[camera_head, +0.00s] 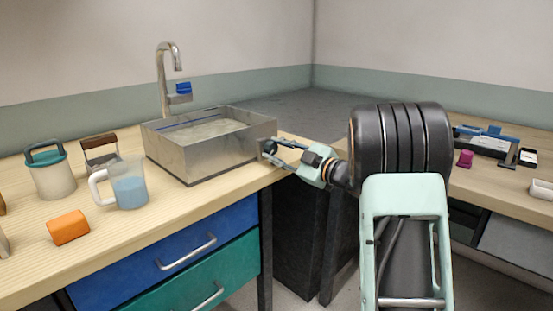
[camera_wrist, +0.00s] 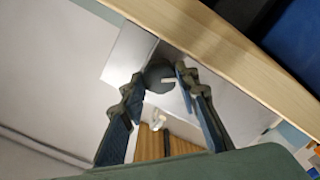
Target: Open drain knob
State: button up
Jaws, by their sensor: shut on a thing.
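The drain knob (camera_wrist: 158,73) is a dark round knob with a pale marker on it, on the side wall of the metal sink (camera_head: 230,150). My gripper (camera_head: 271,149) reaches the right side of the sink from the right. In the wrist view, the two fingers of my gripper (camera_wrist: 161,80) are on either side of the knob and shut on it. In the head view the fingers hide most of the knob. The sink stands on the wooden counter, holds water, and has a tall faucet (camera_head: 163,80) with a blue handle (camera_head: 183,88) behind it.
On the counter left of the sink are a measuring jug (camera_head: 130,187) with blue liquid, a teal-lidded container (camera_head: 50,174), a brown-handled item (camera_head: 101,152) and an orange block (camera_head: 68,227). Blue and green drawers (camera_head: 190,246) are below. Another bench (camera_head: 495,185) stands at right.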

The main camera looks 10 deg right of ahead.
jog(key=n+b, duration=0.1)
jog(key=n, duration=0.4)
jog(key=shift+n, duration=0.3)
jog(key=n, duration=0.5)
jog(key=shift+f, duration=0.1)
jog(key=shift+n, duration=0.3)
jog(key=o, duration=1.1)
jog(key=shift+o, duration=0.2)
jog(key=shift+s+f, duration=0.1)
jog(key=v, duration=0.8)
jog(key=shift+r, duration=0.25)
